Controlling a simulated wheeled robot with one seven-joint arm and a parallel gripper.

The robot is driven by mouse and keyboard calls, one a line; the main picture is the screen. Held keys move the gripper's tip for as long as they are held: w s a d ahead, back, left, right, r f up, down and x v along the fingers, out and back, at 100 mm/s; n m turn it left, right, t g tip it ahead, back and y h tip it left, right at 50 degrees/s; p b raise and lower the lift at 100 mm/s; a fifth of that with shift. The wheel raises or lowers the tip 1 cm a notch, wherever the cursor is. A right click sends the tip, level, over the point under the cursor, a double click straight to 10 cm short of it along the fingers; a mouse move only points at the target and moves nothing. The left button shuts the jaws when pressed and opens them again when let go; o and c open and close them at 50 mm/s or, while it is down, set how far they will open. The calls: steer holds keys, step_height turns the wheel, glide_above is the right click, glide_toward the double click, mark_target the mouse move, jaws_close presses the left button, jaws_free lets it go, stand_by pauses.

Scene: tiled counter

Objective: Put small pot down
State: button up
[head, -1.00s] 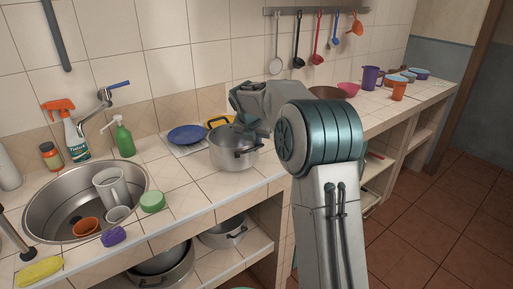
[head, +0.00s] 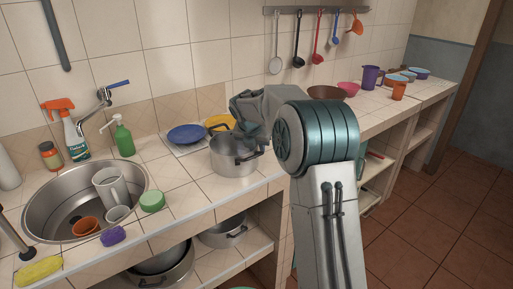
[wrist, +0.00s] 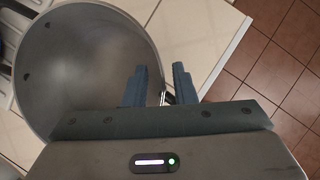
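The small pot (head: 233,160) is a grey metal pot that appears to stand upright on the tiled counter, right of the sink. In the wrist view its round, empty inside (wrist: 88,65) fills the upper left. My gripper (head: 253,142) is at the pot's right side, by its handle. In the wrist view the two fingers of my gripper (wrist: 159,78) are apart, and part of the side handle (wrist: 169,98) shows between them. A gap shows between the fingers and the handle. My wrist hides part of the pot's back rim in the head view.
A sink (head: 45,200) with a pitcher (head: 112,187) and cups is at the left. A blue plate (head: 186,133) and a yellow dish (head: 219,123) lie behind the pot. Bowls (head: 348,88) and cups stand farther right. The counter's front edge is close to the pot.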

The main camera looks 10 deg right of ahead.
steer(key=v, duration=1.2)
steer(key=s+f+m+y, duration=0.1)
steer(key=s+f+m, duration=0.2)
steer(key=s+m, duration=0.7)
steer(key=s+f+m+g+y, duration=0.1)
steer(key=s+f+m, duration=0.3)
steer(key=s+m, duration=0.6)
steer(key=s+f+m+g, duration=0.1)
steer(key=s+f+m, duration=0.2)
steer(key=s+m, duration=0.6)
steer(key=s, duration=0.6)
steer(key=shift+s+a+f+m+y, duration=0.15)
steer(key=shift+s+a+m+y, duration=0.05)
steer(key=shift+a+m+y, duration=0.2)
